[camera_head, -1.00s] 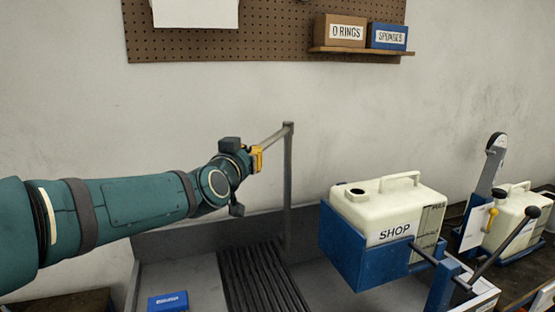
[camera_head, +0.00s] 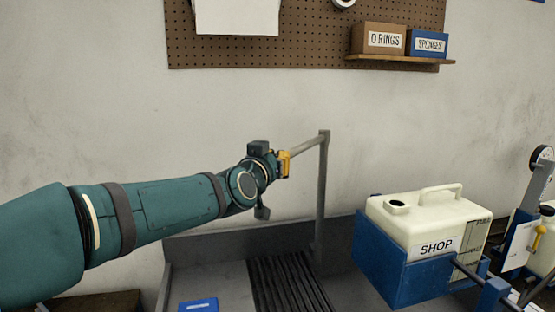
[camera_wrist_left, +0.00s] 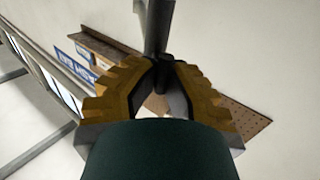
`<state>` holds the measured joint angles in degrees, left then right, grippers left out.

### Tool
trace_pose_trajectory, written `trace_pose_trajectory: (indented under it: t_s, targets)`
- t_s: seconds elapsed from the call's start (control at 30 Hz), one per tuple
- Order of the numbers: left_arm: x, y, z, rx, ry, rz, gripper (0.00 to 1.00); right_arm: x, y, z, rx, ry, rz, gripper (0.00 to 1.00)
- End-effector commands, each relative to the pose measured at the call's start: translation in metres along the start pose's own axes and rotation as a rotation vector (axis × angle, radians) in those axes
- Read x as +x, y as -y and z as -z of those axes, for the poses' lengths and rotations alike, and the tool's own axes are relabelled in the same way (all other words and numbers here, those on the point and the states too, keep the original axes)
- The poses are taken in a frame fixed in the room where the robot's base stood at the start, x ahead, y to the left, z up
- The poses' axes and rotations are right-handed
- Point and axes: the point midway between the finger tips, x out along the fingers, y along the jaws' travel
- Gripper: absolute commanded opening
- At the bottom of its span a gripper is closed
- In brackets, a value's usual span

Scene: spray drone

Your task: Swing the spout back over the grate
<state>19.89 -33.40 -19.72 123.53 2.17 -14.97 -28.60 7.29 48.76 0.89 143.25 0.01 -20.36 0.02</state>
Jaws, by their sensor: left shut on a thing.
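The grey spout (camera_head: 309,145) is a thin horizontal pipe on top of an upright grey post (camera_head: 321,195) behind the sink. My left gripper (camera_head: 286,163) is shut on the spout near its free end, left of the post. In the left wrist view the yellow fingers (camera_wrist_left: 160,75) close around the dark pipe (camera_wrist_left: 158,28). The slatted dark grate (camera_head: 290,285) lies in the sink, below and in front of the post. The spout's tip is hidden by the gripper. My right gripper is in neither view.
A blue bracket (camera_head: 400,277) holds a cream SHOP tank (camera_head: 430,220) right of the post. A small blue block (camera_head: 198,305) lies left of the grate. A pegboard (camera_head: 310,50) and a shelf (camera_head: 400,62) with boxes hang above.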

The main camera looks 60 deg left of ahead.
Motion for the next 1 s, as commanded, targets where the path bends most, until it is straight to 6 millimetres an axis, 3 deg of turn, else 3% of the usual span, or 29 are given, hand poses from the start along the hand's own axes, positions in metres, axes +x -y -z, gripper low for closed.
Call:
trace_pose_trajectory:
  t_s: [0.07,0.1,0.17,0.57,0.77,1.0]
  targets:
    - [-0.001,0.007,0.002,-0.002,-0.006,0.015,0.0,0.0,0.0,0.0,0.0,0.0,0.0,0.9]
    - [-0.001,0.007,0.002,-0.002,-0.006,0.015,0.21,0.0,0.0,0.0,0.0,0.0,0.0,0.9]
    - [-0.001,0.006,0.002,-0.002,-0.006,0.014,0.41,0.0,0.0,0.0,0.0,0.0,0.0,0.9]
    - [-0.005,0.003,0.001,-0.002,-0.004,0.007,0.41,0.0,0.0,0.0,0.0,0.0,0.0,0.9]
    - [-0.032,0.004,0.002,-0.002,-0.006,0.009,0.41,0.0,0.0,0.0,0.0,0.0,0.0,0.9]
    - [-0.078,0.004,0.002,-0.001,-0.008,0.011,0.41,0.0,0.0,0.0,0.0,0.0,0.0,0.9]
